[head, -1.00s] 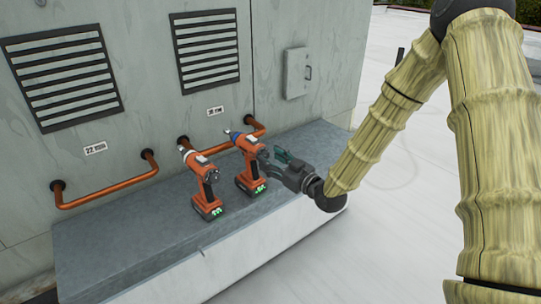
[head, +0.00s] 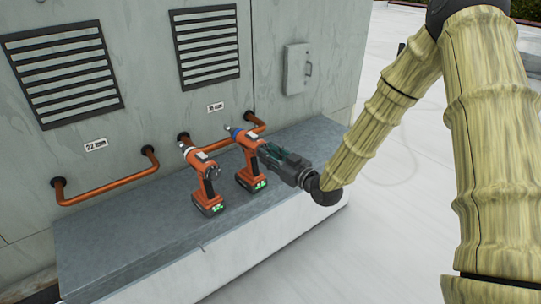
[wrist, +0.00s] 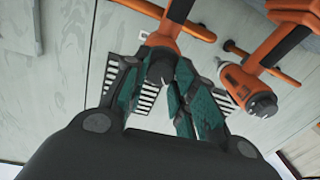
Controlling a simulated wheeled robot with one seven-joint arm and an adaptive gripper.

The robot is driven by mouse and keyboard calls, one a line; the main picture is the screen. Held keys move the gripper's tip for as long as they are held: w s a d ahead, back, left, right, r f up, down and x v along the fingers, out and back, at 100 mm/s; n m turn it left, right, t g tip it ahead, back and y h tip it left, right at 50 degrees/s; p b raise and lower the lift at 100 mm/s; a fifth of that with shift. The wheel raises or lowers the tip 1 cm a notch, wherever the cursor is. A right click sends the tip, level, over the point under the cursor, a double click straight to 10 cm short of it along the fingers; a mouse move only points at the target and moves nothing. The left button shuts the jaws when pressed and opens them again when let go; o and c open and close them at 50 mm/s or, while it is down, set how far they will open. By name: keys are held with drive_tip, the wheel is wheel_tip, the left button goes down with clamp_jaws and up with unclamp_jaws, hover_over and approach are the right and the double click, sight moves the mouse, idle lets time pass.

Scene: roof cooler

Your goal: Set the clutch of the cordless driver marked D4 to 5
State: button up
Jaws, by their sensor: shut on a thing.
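Two orange cordless drivers stand upright on the grey ledge, a left one (head: 204,183) with a pale nose and a right one (head: 247,162) with a blue nose. Both bases show green characters too small to read, so I cannot tell which is D4. My gripper (head: 264,151) is at the rear of the right driver. In the wrist view its teal fingers (wrist: 157,70) are shut on the dark rear knob (wrist: 158,66) of that driver. The other driver's grey rear knob (wrist: 263,104) shows to the right there. No clutch number is readable.
The grey ledge (head: 110,240) has bare room on its left. Copper pipe handles (head: 110,186) stick out from the wall behind, under small labels, one reading 22 mm (head: 96,145). Vents (head: 62,75) and a small grey box (head: 297,69) are on the wall.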

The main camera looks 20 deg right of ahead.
drive_tip(key=shift+m, duration=0.4)
drive_tip(key=shift+d+f+m+b, duration=0.1)
drive_tip(key=shift+f+m+b, duration=0.05)
drive_tip(key=shift+m+b, duration=4.85)
drive_tip(key=shift+d+f+m+b, duration=0.1)
drive_tip(key=shift+m+b, duration=3.15)
drive_tip(key=shift+m, duration=3.45)
drive_tip(key=shift+a, duration=0.1)
drive_tip(key=o, duration=1)
drive_tip(key=shift+o, duration=0.2)
